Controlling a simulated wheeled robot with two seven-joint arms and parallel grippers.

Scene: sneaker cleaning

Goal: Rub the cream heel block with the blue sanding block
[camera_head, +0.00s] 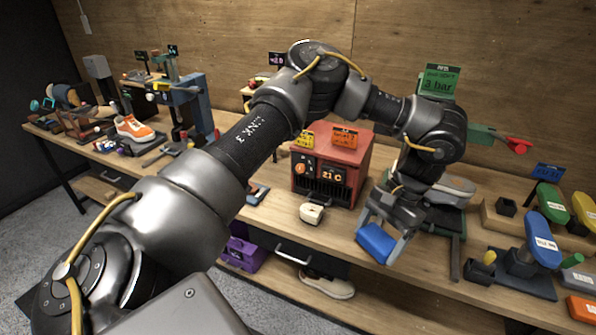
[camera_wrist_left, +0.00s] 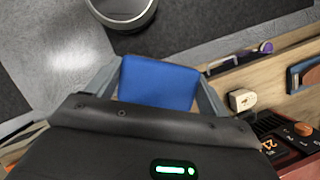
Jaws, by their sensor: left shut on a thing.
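My left gripper (camera_head: 382,232) is shut on the blue sanding block (camera_head: 376,243) and holds it above the front part of the bench. The block also fills the space between the fingers in the left wrist view (camera_wrist_left: 158,84). The cream heel block (camera_head: 312,213) sits on the bench top, in front of the red box and to the left of the gripper, apart from the sanding block. It also shows in the left wrist view (camera_wrist_left: 242,99), right of the fingers. My right gripper is not in view.
The red box (camera_head: 351,157) stands behind the heel block. A dark stand (camera_head: 523,270), blue and green tools (camera_head: 542,238) and an orange block (camera_head: 582,308) lie at the right. An orange sneaker (camera_head: 134,129) and a vise stand at the far left. Bench top between heel block and gripper is clear.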

